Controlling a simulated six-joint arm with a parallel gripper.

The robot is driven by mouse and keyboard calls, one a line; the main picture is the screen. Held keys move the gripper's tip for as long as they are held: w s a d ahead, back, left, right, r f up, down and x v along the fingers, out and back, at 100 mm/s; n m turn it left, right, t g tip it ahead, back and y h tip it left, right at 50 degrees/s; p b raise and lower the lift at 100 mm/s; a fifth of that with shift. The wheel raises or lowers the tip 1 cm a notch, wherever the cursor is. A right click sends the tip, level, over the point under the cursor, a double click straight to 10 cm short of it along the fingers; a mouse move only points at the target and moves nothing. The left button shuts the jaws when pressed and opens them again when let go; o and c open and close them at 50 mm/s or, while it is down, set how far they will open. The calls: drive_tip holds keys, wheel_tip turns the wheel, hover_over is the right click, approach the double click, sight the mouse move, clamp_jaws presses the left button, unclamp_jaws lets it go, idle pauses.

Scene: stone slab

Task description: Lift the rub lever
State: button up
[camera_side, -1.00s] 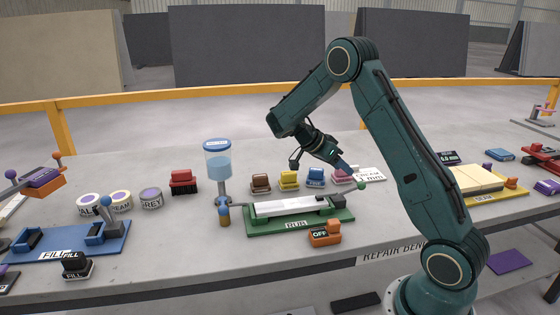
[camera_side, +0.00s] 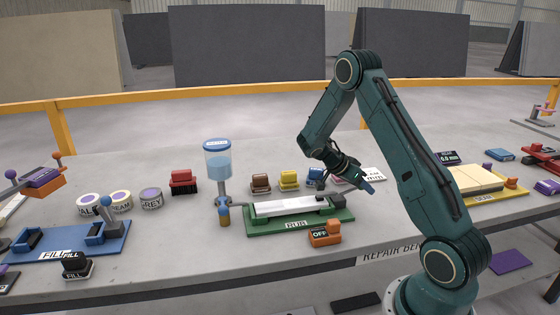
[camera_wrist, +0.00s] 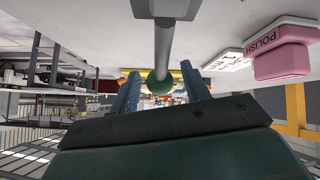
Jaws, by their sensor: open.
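The rub station is a green base (camera_side: 262,228) labelled RUB, with a pale slab (camera_side: 290,207) on it. In the wrist view its lever shows as a grey rod (camera_wrist: 164,48) ending in a green ball knob (camera_wrist: 159,82). My gripper (camera_wrist: 160,72) is open, with its blue fingers on either side of the knob. A gap shows between the knob and each finger. In the side view my gripper (camera_side: 367,187) is at the right end of the station and hides the knob.
A pink POLISH block (camera_wrist: 280,58) is close on the right in the wrist view. Brown (camera_side: 261,183), yellow (camera_side: 289,179) and blue (camera_side: 315,179) blocks stand behind the station. An orange OFF block (camera_side: 325,235) is in front. A liquid dispenser (camera_side: 217,165) stands at its left end.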

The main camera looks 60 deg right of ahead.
clamp_jaws()
idle(0.3)
drive_tip(key=shift+w+a+r+g+h, duration=0.1)
drive_tip(key=shift+w+r+g+h, duration=0.05)
drive_tip(key=shift+r+g+h, duration=0.35)
unclamp_jaws()
